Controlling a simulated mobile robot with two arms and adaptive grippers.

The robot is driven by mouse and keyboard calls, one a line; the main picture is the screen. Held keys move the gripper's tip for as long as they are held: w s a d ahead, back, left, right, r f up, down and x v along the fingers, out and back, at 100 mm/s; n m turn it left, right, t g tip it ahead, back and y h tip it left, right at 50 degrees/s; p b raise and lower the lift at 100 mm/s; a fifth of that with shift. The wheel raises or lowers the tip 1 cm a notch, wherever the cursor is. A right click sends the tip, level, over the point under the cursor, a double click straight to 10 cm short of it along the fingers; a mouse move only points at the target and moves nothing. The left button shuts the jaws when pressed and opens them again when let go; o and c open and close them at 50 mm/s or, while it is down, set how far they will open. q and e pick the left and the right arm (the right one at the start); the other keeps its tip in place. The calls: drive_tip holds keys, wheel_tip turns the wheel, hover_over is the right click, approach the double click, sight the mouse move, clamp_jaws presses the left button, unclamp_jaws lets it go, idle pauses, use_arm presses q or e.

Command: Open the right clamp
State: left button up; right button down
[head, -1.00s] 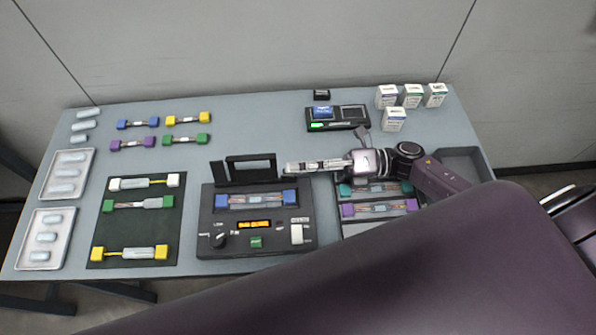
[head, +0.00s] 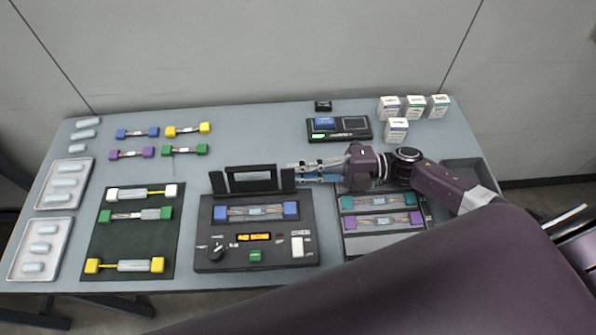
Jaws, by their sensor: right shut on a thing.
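The fusion splicer (head: 205,256) stands at the front middle of the table. Its left clamp (head: 217,183) stands up at the back left, and its dark lid frame (head: 250,178) stands upright beside it. The right clamp (head: 288,181) shows as a small dark upright piece at the back right. My right gripper (head: 292,170) reaches in from the right, its fingers pointing left, and is shut on the right clamp at its tips. The fingers partly hide the contact. A fibre piece with blue ends (head: 256,212) lies in the splicer. My left gripper is not in view.
A holder (head: 385,243) with teal-ended and purple-ended pieces lies under my right forearm. A black device (head: 340,129) and several small white boxes (head: 397,129) stand at the back. A dark mat (head: 128,238) and white trays (head: 40,247) are on the left.

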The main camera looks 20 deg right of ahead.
drive_tip(key=shift+f, duration=0.1)
idle(0.3)
drive_tip(key=c, duration=2)
unclamp_jaws()
drive_tip(key=shift+c, duration=0.2)
drive_tip(key=v, duration=0.7)
drive_tip(key=shift+s+d, duration=0.1)
drive_tip(key=shift+d, duration=0.25)
